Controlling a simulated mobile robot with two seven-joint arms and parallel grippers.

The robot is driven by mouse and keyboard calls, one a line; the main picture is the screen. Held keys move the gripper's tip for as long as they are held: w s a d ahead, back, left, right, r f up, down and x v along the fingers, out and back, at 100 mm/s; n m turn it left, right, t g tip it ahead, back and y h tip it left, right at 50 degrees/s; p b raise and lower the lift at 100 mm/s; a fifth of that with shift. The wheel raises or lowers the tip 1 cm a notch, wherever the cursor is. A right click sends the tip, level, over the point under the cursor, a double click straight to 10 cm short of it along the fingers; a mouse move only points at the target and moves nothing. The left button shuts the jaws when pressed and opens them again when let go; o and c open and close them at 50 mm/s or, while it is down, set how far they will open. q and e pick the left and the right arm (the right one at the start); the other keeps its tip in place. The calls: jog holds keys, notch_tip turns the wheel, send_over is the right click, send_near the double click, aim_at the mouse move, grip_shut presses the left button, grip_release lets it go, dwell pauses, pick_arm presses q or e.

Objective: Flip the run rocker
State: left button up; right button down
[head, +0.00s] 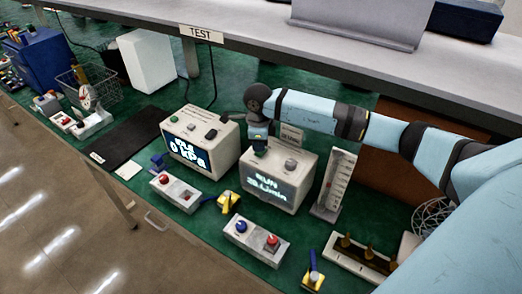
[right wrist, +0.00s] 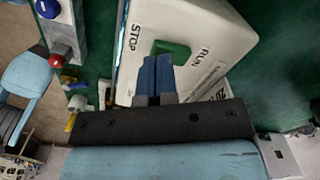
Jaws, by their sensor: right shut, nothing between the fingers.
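The run rocker is a green switch (right wrist: 178,48) between the printed words STOP and RUN on top of a white pump box. In the head view that box (head: 296,203) has a front display reading RUN and a flow in L/min. My right gripper (head: 259,147) is over the back left of the box top. In the right wrist view its blue fingers (right wrist: 156,75) are together and empty, with the tips at the rocker's edge and hiding part of it. I cannot tell whether they touch it. My left gripper is not in view.
A second white box (head: 198,171) reading 0 kPa stands to the left. Button boxes (head: 256,240) and yellow-and-blue valves (head: 313,271) stand in front. A white flow gauge (head: 335,185) stands to the right. A shelf (head: 330,50) runs behind. The black mat (head: 130,138) is bare.

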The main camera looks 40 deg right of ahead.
aim_at(259, 153)
jog(key=shift+f+b, duration=0.6)
jog(key=shift+f, duration=0.25)
jog(key=shift+s, duration=0.1)
dwell(0.3)
jog(key=shift+r+p, duration=0.55)
jog(key=shift+r, duration=0.3)
jog(key=shift+r+p, duration=1.2)
jog(key=shift+r, duration=1.5)
jog(key=shift+a+f, duration=0.1)
jog(key=shift+f, duration=0.05)
